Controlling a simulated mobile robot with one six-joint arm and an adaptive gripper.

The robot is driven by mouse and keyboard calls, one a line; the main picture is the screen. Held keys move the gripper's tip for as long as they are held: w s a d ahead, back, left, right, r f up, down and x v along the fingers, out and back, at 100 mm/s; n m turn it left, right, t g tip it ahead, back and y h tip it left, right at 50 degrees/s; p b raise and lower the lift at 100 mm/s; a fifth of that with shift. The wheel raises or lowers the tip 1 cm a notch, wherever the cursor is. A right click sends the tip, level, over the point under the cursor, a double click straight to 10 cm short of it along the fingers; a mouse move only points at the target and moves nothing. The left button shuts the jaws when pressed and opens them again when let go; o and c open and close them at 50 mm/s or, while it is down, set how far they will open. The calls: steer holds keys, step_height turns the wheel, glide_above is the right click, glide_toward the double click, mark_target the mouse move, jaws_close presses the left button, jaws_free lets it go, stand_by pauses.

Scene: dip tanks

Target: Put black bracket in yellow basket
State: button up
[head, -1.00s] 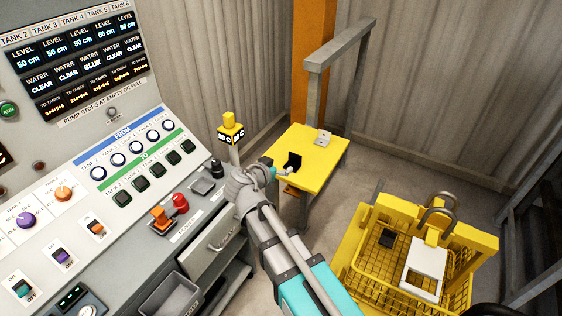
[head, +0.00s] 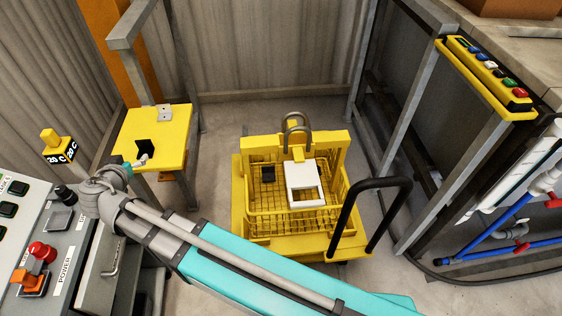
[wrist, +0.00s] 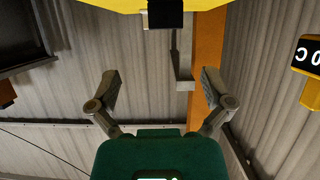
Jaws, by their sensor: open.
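A black bracket (head: 146,147) stands on a small yellow table (head: 168,133) left of centre in the head view. In the wrist view, a black shape (wrist: 166,13), likely this bracket, shows at the top edge against yellow. My gripper (wrist: 161,80) is open with nothing between its fingers. In the head view it is small, close to the bracket on the near side; contact cannot be told. The yellow basket (head: 290,222) stands on the right of the table, with a black part (head: 267,174) and a white frame-like part (head: 305,184) in it.
A light metal plate (head: 164,113) lies at the table's back. A control console (head: 40,240) with buttons is at lower left. A black handle (head: 370,205) rises right of the basket. Grey posts and a yellow button box (head: 487,78) stand farther right. Floor shows between table and basket.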

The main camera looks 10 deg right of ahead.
steer(key=w+d+f+g, duration=0.1)
steer(key=d, duration=0.2)
steer(key=w+d+f+g+h, duration=0.1)
steer(key=d, duration=0.3)
steer(key=w+d+f+h, duration=0.1)
steer(key=w+d, duration=0.1)
steer(key=d, duration=0.2)
steer(key=shift+d+g, duration=0.1)
steer(key=shift+g, duration=0.3)
steer(key=s+d+f+g+y, duration=0.1)
steer(key=s+d+f+g, duration=0.1)
steer(key=d, duration=0.9)
steer(key=s+d+f+g+y, duration=0.1)
steer(key=d+g, duration=0.4)
steer(key=d, duration=0.7)
steer(key=s+d+f+g+y, duration=0.1)
steer(key=s+d+f+g, duration=0.2)
steer(key=d, duration=0.9)
steer(key=shift+s+d+f+n+g, duration=0.1)
steer(key=shift+f+n+g, duration=0.1)
steer(key=shift+f, duration=0.35)
steer(key=shift+d+f+n+g, duration=0.1)
steer(key=shift+f+n, duration=0.1)
steer(key=shift+f, duration=0.35)
steer(key=shift+s+d, duration=0.15)
steer(key=shift+d, duration=0.1)
steer(key=c, duration=0.7)
steer(key=shift+s, duration=0.15)
